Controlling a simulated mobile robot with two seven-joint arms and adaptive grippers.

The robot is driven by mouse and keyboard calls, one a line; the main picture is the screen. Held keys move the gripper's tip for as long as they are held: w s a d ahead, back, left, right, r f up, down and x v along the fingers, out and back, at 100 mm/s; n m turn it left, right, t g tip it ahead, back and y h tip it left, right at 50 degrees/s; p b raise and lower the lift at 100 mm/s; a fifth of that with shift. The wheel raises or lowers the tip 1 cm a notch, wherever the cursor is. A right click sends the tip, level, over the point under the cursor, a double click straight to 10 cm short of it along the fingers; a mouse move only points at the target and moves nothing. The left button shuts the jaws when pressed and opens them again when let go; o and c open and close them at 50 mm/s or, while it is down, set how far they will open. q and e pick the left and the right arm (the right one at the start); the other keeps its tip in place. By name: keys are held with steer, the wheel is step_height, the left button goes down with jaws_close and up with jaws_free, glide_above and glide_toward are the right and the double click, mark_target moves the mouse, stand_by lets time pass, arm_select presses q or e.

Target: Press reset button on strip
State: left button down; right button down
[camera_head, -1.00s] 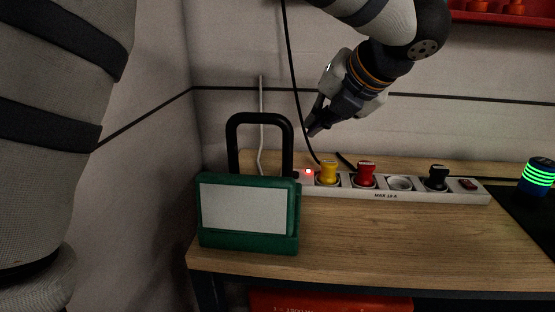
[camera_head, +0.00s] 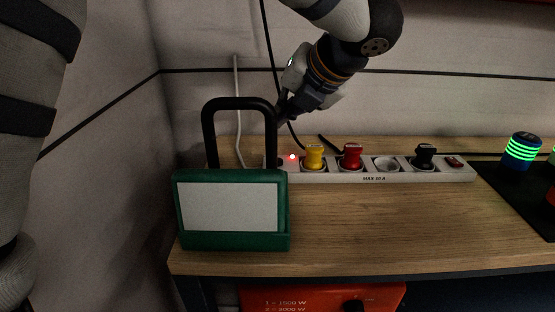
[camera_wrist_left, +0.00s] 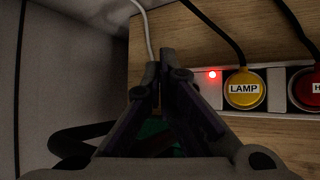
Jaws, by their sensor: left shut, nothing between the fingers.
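The white power strip (camera_head: 343,178) lies along the back of the wooden table, with a red light (camera_head: 292,157) near its left end. It also shows in the left wrist view (camera_wrist_left: 216,98), with the light (camera_wrist_left: 212,74) right of the fingers. The strip's left end is partly hidden by the green box's handle in the head view and by my fingers in the wrist view. I cannot make out a reset button there. A red switch (camera_head: 453,162) sits at the right end. My left gripper (camera_head: 281,117) is shut and empty above the left end; its fingertips (camera_wrist_left: 159,72) are together.
A green box (camera_head: 232,241) with a black handle (camera_head: 241,104) stands in front of the strip's left end. Yellow (camera_head: 314,155), red (camera_head: 351,155) and black (camera_head: 425,154) plugs rise from the strip. The table front (camera_head: 390,225) is clear.

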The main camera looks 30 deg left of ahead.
mark_target(282, 160)
arm_select(q)
steer(key=shift+f, duration=2.85)
steer(key=shift+f, duration=0.45)
steer(key=shift+f, duration=0.45)
steer(key=shift+r, duration=0.85)
steer(key=shift+r, duration=2.55)
